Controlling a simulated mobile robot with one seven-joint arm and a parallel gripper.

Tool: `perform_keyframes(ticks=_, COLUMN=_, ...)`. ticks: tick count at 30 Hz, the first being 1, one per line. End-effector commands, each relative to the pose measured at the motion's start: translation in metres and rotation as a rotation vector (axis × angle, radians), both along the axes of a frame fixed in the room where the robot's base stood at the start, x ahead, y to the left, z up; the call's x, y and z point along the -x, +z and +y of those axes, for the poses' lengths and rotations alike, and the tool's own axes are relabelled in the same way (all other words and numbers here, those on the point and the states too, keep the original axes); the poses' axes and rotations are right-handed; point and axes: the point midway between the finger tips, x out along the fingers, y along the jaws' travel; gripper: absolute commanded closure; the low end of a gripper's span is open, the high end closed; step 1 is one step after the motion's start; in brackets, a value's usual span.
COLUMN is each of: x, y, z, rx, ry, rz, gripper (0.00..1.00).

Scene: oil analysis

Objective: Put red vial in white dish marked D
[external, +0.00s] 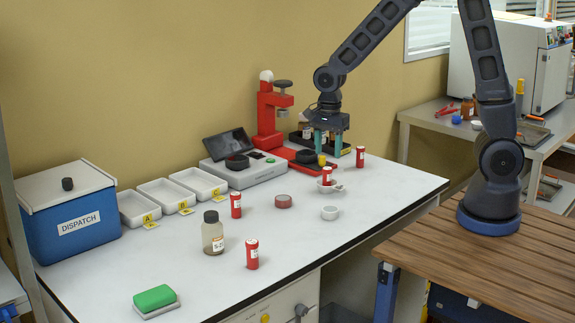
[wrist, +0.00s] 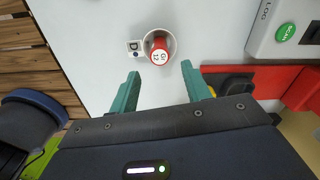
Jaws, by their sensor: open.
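The small white dish (external: 325,188) sits near the right part of the white bench. In the wrist view the dish (wrist: 174,39) has a tag marked D (wrist: 134,47) on its left side. A red vial (external: 327,174) stands upright inside this dish, and its labelled cap shows in the wrist view (wrist: 159,54). My gripper (external: 329,151) is open and empty, just behind the vial. In the wrist view the fingertips (wrist: 158,74) are spread apart and do not touch the vial or dish.
Other red vials stand at the right (external: 360,157), centre left (external: 236,205) and front (external: 252,254). A brown bottle (external: 212,236), white trays (external: 196,182), a blue dispatch box (external: 72,223) and a red press (external: 267,115) share the bench. The front right is clear.

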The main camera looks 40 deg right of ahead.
Motion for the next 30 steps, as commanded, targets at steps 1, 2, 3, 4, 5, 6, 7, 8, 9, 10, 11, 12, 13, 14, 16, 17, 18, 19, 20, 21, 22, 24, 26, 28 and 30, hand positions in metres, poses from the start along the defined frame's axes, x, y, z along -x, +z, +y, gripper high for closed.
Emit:
perform_keyframes(ticks=1, x=0.0, y=0.01, z=0.0, rx=-0.002, ry=0.0, rz=-0.003, gripper=0.52)
perform_keyframes(ticks=2, x=0.0, y=0.015, z=0.0, rx=-0.002, ry=0.0, rz=-0.003, gripper=0.52)
perform_keyframes(ticks=3, x=0.0, y=0.021, z=0.0, rx=0.0, ry=0.001, rz=-0.002, gripper=0.52)
perform_keyframes(ticks=4, x=0.0, y=0.025, z=0.0, rx=0.0, ry=0.001, rz=-0.001, gripper=0.52)
perform_keyframes(ticks=5, x=0.0, y=0.029, z=0.0, rx=0.0, ry=0.001, rz=-0.002, gripper=0.52)
perform_keyframes(ticks=6, x=0.0, y=0.034, z=0.0, rx=0.0, ry=0.001, rz=-0.002, gripper=0.52)
perform_keyframes(ticks=7, x=0.0, y=0.037, z=0.0, rx=0.0, ry=0.001, rz=-0.001, gripper=0.52)
perform_keyframes(ticks=8, x=0.0, y=0.039, z=0.0, rx=0.0, ry=0.001, rz=-0.001, gripper=0.52)
perform_keyframes(ticks=9, x=0.0, y=0.042, z=0.0, rx=0.0, ry=0.001, rz=-0.001, gripper=0.52)
perform_keyframes(ticks=10, x=0.0, y=0.043, z=0.0, rx=0.0, ry=0.001, rz=0.0, gripper=0.52)
perform_keyframes(ticks=11, x=0.0, y=0.044, z=0.0, rx=0.0, ry=0.001, rz=0.0, gripper=0.52)
perform_keyframes(ticks=12, x=0.0, y=0.046, z=0.0, rx=0.0, ry=0.001, rz=0.001, gripper=0.52)
perform_keyframes(ticks=13, x=0.0, y=0.046, z=0.0, rx=0.0, ry=0.001, rz=0.001, gripper=0.52)
perform_keyframes(ticks=14, x=0.001, y=0.047, z=0.0, rx=0.0, ry=0.001, rz=0.001, gripper=0.52)
perform_keyframes(ticks=16, x=0.001, y=0.048, z=-0.001, rx=0.0, ry=0.004, rz=0.0, gripper=0.52)
perform_keyframes(ticks=17, x=0.001, y=0.049, z=-0.002, rx=-0.001, ry=0.007, rz=-0.001, gripper=0.52)
perform_keyframes(ticks=18, x=0.002, y=0.052, z=-0.004, rx=-0.004, ry=0.016, rz=-0.004, gripper=0.52)
perform_keyframes(ticks=19, x=0.002, y=0.054, z=-0.007, rx=-0.006, ry=0.026, rz=-0.007, gripper=0.52)
perform_keyframes(ticks=20, x=0.003, y=0.057, z=-0.009, rx=-0.009, ry=0.038, rz=-0.01, gripper=0.52)
perform_keyframes(ticks=21, x=0.005, y=0.062, z=-0.014, rx=-0.013, ry=0.059, rz=-0.016, gripper=0.52)
perform_keyframes(ticks=22, x=0.006, y=0.067, z=-0.019, rx=-0.017, ry=0.078, rz=-0.021, gripper=0.52)
perform_keyframes(ticks=24, x=0.01, y=0.078, z=-0.031, rx=-0.025, ry=0.13, rz=-0.036, gripper=0.52)
perform_keyframes(ticks=26, x=0.015, y=0.089, z=-0.041, rx=-0.031, ry=0.179, rz=-0.05, gripper=0.52)
perform_keyframes(ticks=28, x=0.021, y=0.099, z=-0.054, rx=-0.036, ry=0.236, rz=-0.065, gripper=0.52)
perform_keyframes(ticks=30, x=0.027, y=0.11, z=-0.065, rx=-0.039, ry=0.295, rz=-0.083, gripper=0.52)
